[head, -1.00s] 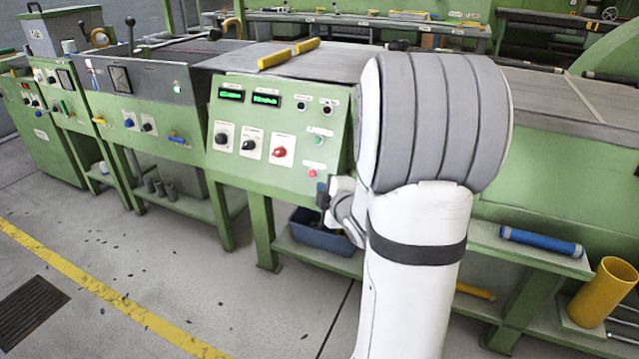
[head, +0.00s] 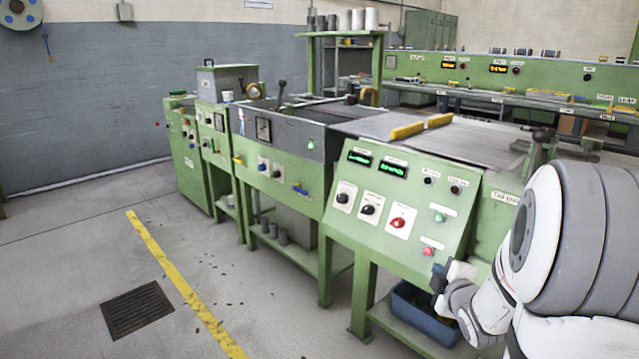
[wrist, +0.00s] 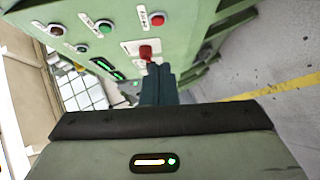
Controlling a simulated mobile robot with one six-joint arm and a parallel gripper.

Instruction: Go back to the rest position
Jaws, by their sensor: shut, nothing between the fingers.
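My gripper (wrist: 158,70) shows in the wrist view with its dark fingers together and nothing between them. In that view its tips overlap the picture just below the red knob (wrist: 147,51) on the green control panel (wrist: 190,25); I cannot tell the gap. In the head view my white and grey arm fills the lower right, and my gripper (head: 440,278) is partly visible near the panel's lower right corner. The same panel (head: 380,220) carries two green displays, two black knobs, the red knob (head: 397,223) and several buttons.
A blue bin (head: 425,312) sits on the low shelf under the panel, close to my arm. Green machines (head: 205,150) run to the left. Two yellow bars (head: 406,131) lie on the machine top.

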